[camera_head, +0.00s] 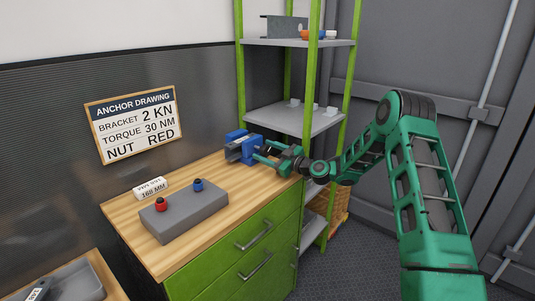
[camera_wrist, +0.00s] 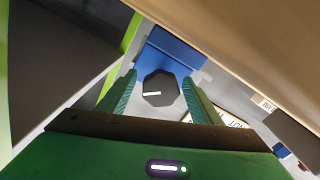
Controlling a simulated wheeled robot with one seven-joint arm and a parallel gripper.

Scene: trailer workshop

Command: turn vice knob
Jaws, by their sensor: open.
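The blue vice (camera_head: 240,147) sits at the back right corner of the wooden bench top. In the wrist view its blue body (camera_wrist: 172,50) shows behind a dark, many-sided knob (camera_wrist: 159,90) with a white mark. My gripper (camera_head: 262,152) reaches in from the right at the vice. In the wrist view my gripper (camera_wrist: 159,78) is open, with one green finger on each side of the knob. Small gaps show between the fingers and the knob. In the head view the knob is mostly hidden by the fingers.
A grey block (camera_head: 184,213) with a red and a blue knob stands on the bench, beside a white label block (camera_head: 150,187). A green-post shelf (camera_head: 300,118) stands close behind my gripper. The bench top (camera_head: 205,177) between block and vice is clear.

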